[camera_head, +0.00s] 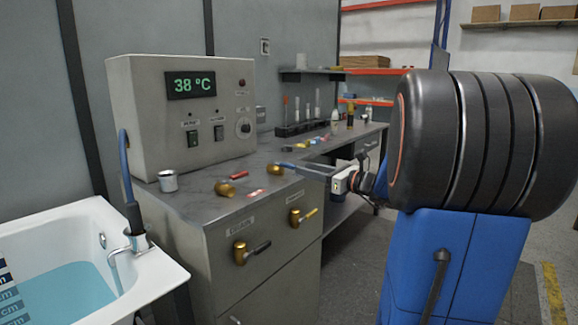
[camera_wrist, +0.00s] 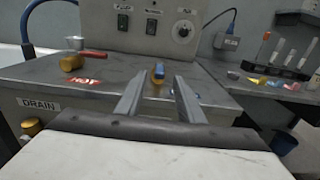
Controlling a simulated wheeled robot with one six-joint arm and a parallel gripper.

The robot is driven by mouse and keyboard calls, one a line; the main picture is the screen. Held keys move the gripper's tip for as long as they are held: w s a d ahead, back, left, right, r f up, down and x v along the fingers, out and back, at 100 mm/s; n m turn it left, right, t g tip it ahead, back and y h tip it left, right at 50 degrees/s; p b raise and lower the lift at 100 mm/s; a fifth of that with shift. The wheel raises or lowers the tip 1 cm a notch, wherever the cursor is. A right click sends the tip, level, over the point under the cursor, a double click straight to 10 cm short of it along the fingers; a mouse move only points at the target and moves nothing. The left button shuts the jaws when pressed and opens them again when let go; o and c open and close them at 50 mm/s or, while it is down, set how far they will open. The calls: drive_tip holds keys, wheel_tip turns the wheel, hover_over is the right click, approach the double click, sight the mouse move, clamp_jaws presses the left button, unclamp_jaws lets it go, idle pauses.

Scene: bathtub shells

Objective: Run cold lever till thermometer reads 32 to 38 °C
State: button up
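The thermometer display (camera_head: 190,85) on the grey control box (camera_head: 150,95) reads 38 °C in green. The cold lever, with a blue handle and brass base (camera_head: 275,171), stands on the grey counter. It also shows in the wrist view (camera_wrist: 158,73), at the far end of the gap between my fingertips. My gripper (camera_head: 298,169) is open and level over the counter; its two fingers (camera_wrist: 161,88) point toward the lever. I cannot tell whether they touch it. The white bathtub (camera_head: 160,277) at left holds blue water (camera_head: 70,292) beside a cm scale.
The hot lever (camera_head: 224,188), with a red handle, lies left of the cold one. A metal cup (camera_head: 168,181) and a test-tube rack (camera_head: 300,128) stand on the counter.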

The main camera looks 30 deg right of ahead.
sight(289, 164)
drive_tip(key=x, duration=0.8)
drive_tip(key=shift+w+a, duration=0.1)
drive_tip(key=shift+w, duration=0.1)
clamp_jaws()
